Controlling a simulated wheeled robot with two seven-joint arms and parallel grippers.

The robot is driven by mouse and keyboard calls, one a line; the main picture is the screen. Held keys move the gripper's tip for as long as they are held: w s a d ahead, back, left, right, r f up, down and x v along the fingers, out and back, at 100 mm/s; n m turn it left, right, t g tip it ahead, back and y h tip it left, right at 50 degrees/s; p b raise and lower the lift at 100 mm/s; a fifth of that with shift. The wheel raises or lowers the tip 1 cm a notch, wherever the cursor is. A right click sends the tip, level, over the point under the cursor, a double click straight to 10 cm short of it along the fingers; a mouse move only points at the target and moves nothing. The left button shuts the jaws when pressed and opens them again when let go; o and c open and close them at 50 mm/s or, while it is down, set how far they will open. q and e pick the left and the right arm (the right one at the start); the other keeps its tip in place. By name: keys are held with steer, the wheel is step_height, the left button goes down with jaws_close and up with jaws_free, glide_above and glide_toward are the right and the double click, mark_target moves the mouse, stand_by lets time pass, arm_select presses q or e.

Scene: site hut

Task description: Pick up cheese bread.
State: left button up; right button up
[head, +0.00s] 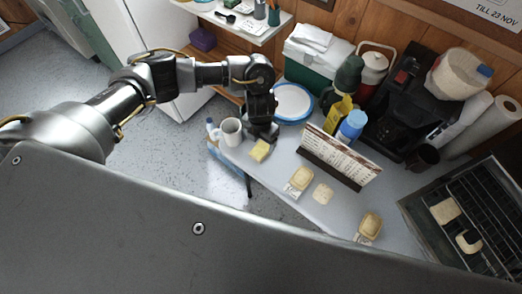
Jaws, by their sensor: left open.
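A small round pale piece (323,193), which looks like the cheese bread, lies on the grey table (285,205) near its front edge. My left gripper (261,137) points down over the table's left part, next to a yellow sponge-like block (259,151). It is open, and I see nothing between its fingers. The round piece is to the right of and nearer than the gripper, clearly apart from it. My right gripper is not in view.
A white mug (230,132) stands left of the gripper; a blue-rimmed plate (293,103) lies behind. A menu stand (341,158) and bottles (351,126) rise behind. A wire-racked oven (490,215) stands right.

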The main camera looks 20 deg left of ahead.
mark_target(260, 150)
arm_select(q)
steer(key=shift+f, duration=3.25)
steer(key=c, duration=1.1)
steer(key=shift+o, duration=0.2)
steer(key=shift+r, duration=0.1)
